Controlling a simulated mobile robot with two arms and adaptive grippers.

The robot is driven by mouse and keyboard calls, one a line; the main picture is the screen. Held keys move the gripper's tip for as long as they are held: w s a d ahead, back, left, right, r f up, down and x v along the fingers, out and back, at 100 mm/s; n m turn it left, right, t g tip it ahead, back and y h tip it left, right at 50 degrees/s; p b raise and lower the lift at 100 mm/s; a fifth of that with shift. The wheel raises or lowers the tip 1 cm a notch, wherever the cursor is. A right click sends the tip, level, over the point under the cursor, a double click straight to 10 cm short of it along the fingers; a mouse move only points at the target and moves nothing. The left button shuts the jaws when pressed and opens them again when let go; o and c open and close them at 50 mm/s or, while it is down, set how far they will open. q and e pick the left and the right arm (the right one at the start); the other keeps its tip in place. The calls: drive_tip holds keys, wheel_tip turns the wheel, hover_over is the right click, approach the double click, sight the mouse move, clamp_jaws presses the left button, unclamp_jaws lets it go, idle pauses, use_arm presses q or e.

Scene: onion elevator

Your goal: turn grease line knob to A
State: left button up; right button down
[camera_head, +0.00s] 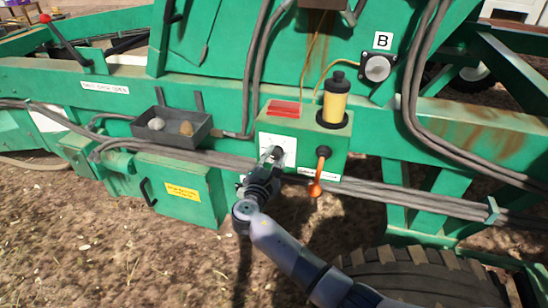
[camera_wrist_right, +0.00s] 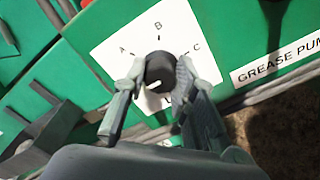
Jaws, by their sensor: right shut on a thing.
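The black grease line knob (camera_wrist_right: 160,68) sits on a white dial plate (camera_wrist_right: 115,28) marked A, B and C on the green machine. A is at the upper left, B above and C at the right in the right wrist view. My right gripper (camera_head: 272,160) is shut on the knob, one finger on each side (camera_wrist_right: 161,82). A pale mark shows low on the knob, on its left side; I cannot tell for sure which way the knob points. In the head view the gripper hides much of the knob and plate (camera_head: 267,139). My left gripper is not in view.
A yellow grease reservoir (camera_head: 335,103) with a black cap and an orange lever (camera_head: 318,177) are right of the dial. A grey tray (camera_head: 180,140) with two round lumps is at the left. A tyre (camera_head: 420,280) is below right. Hoses (camera_head: 400,197) run along the frame.

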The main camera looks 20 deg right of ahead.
drive_tip(key=shift+f, duration=0.1)
drive_tip(key=shift+f+m+b, duration=0.15)
drive_tip(key=shift+m+b, duration=0.35)
drive_tip(key=shift+b, duration=0.3)
drive_tip(key=m+b, duration=0.8)
drive_tip(key=b, duration=0.3)
drive_tip(key=shift+f, duration=0.1)
drive_tip(key=shift+r+m+b, duration=0.2)
drive_tip(key=shift+m+b, duration=1.3)
drive_tip(key=shift+b, duration=0.1)
drive_tip(key=c, duration=1.3)
unclamp_jaws()
drive_tip(key=shift+r, duration=0.1)
drive_tip(key=shift+r, duration=0.15)
